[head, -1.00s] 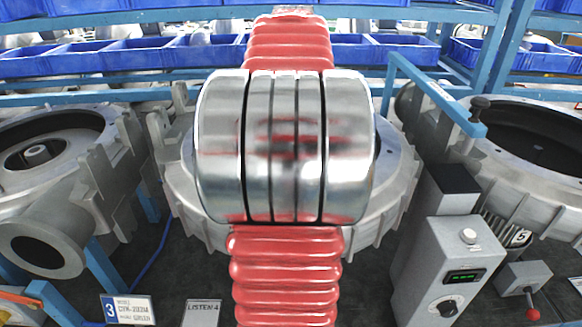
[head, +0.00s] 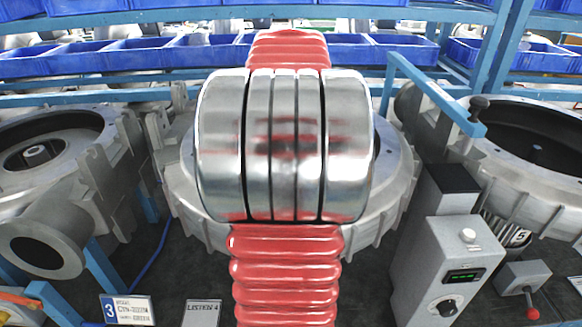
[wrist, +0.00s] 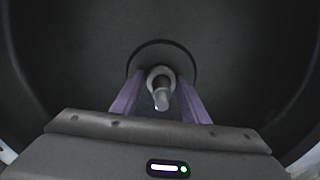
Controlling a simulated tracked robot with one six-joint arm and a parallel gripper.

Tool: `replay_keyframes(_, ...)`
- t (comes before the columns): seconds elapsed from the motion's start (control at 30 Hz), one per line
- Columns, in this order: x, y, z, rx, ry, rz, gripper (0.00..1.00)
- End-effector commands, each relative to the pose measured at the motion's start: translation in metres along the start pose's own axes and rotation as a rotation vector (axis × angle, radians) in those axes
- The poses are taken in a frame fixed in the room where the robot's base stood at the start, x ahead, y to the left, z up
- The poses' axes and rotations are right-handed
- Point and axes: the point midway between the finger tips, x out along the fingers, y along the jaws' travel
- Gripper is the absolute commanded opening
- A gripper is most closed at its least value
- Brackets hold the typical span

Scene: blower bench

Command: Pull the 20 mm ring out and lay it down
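In the wrist view a light grey ring-like collar (wrist: 161,75) sits around a short pale shaft (wrist: 162,98) at the centre of a dark round housing. I take this collar for the 20 mm ring; its size cannot be read. My gripper (wrist: 161,80) has its two purple fingers on either side of the collar and shaft. Dark gaps show between the fingers and the collar, so it looks open. In the head view my own arm hides the gripper, the collar and most of the middle housing (head: 405,175).
Open housings stand at the left (head: 75,140) and right (head: 540,125). A grey control box (head: 455,265) with a green display stands right of the middle housing. A blue bracket (head: 435,92) rises behind it. Blue bins (head: 190,52) line the shelf behind.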

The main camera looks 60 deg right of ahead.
Motion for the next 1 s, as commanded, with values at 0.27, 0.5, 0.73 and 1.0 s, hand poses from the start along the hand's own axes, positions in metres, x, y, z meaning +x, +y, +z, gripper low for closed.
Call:
replay_keyframes(0.27, 0.0004, -0.0001, 0.0001, -0.001, -0.001, 0.001, 0.20)
replay_keyframes(0.5, 0.0002, 0.0000, 0.0001, -0.001, -0.001, 0.001, 0.05)
replay_keyframes(0.73, -0.0011, 0.0001, 0.0000, -0.001, 0.000, 0.001, 0.05)
replay_keyframes(1.0, -0.0041, -0.0001, 0.0000, -0.001, 0.000, 0.001, 0.05)
